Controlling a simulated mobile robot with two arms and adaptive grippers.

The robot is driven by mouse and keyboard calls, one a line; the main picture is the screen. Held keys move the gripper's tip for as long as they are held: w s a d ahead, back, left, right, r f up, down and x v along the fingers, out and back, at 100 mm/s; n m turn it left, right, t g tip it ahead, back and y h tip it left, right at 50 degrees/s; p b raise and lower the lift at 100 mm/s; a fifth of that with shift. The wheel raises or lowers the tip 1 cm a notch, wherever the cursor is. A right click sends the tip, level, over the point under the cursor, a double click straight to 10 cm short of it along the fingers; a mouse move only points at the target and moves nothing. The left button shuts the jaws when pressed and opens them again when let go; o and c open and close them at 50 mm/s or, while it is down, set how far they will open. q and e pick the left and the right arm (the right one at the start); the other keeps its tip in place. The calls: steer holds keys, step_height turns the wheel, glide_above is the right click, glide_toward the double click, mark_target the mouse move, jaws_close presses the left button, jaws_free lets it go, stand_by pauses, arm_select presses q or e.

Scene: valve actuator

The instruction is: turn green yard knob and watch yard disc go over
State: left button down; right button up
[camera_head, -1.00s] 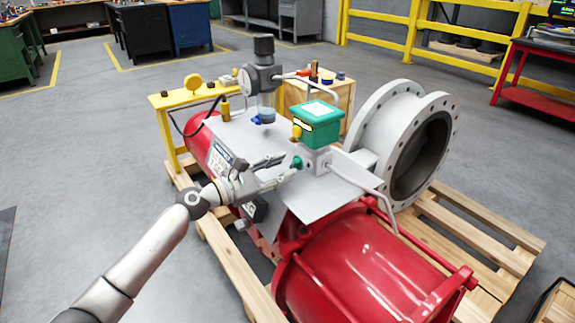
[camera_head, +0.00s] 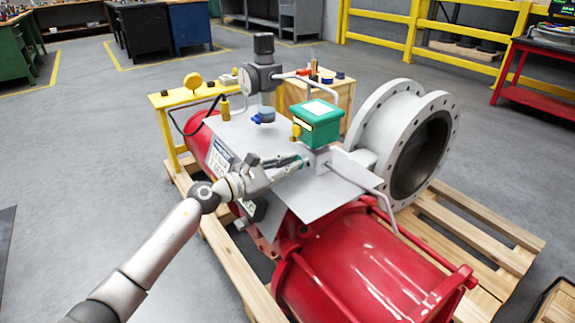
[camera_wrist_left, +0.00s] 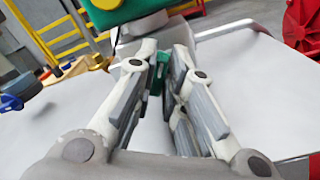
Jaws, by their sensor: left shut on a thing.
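The green knob (camera_head: 301,161) sits on the near face of a grey block below the green box (camera_head: 316,124). My left gripper (camera_head: 298,164) is shut on the knob, and its fingers cover most of it. In the left wrist view the knob (camera_wrist_left: 155,80) shows as a green strip between the two fingertips. A yellow knob (camera_head: 296,131) is on the side of the green box. No disc can be made out as the yard disc. My right gripper is not in view.
The red actuator cylinder (camera_head: 365,262) and the grey flanged valve (camera_head: 447,130) rest on a wooden pallet (camera_head: 475,228). A bent grey pipe (camera_head: 362,180) runs right of the block.

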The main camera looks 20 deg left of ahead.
arm_select(q)
steer(key=shift+n, duration=0.3)
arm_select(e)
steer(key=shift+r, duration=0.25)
arm_select(q)
steer(key=n, duration=0.1)
steer(key=n+p, duration=0.1)
steer(key=shift+w+a+r+n+p, duration=0.1)
steer(key=shift+r+n+p, duration=0.05)
steer(key=shift+n+p, duration=0.15)
steer(key=shift+n, duration=0.3)
steer(key=shift+n+p, duration=0.45)
steer(key=shift+n, duration=0.15)
steer(key=shift+a+n, duration=0.1)
steer(key=shift+n, duration=0.6)
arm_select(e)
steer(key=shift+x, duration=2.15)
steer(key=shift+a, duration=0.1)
arm_select(q)
steer(key=c, duration=1.5)
jaws_free()
